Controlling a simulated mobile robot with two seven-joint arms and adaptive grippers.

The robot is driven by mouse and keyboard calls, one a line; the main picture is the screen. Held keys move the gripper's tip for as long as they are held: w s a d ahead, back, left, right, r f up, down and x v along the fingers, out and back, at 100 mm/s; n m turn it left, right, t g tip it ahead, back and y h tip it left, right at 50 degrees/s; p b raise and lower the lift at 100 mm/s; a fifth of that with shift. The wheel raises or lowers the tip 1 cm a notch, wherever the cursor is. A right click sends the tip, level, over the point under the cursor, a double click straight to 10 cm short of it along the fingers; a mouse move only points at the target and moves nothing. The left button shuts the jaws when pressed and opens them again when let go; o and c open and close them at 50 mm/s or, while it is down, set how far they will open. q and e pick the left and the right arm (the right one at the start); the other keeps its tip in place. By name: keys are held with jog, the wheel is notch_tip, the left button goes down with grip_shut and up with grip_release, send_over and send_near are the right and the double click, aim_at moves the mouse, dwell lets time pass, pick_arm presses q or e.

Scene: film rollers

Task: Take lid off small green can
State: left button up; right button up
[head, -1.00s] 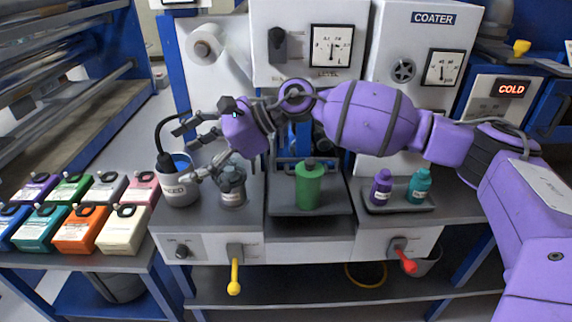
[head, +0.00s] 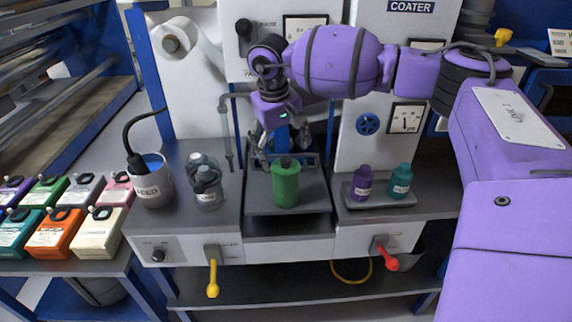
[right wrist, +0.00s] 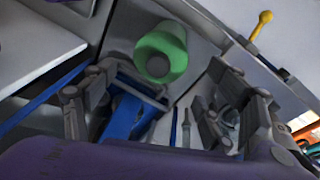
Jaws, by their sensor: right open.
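The small green can (head: 286,187) stands upright on the dark middle tray (head: 258,203) of the machine, with a dark grey lid (head: 286,162) on top. In the right wrist view the can (right wrist: 176,42) shows at upper middle, its lid (right wrist: 157,66) facing the camera. My right gripper (head: 284,146) is open and empty, fingers pointing down, just behind and above the can. In the right wrist view its spread fingers (right wrist: 155,105) are on either side below the can and appear not to touch it. My left gripper is not in view.
A FEED pot (head: 152,186) and grey jars (head: 208,190) stand to the left. A purple bottle (head: 362,185) and a teal bottle (head: 400,182) stand on a small tray to the right. Yellow (head: 212,280) and red (head: 388,258) levers project at the front.

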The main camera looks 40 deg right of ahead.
aim_at(285, 159)
jog(key=shift+d+f, duration=0.15)
jog(key=shift+f, duration=0.85)
jog(key=shift+d+f, duration=0.15)
jog(key=shift+f, duration=0.8)
jog(key=shift+s, duration=0.1)
jog(key=c, duration=1.5)
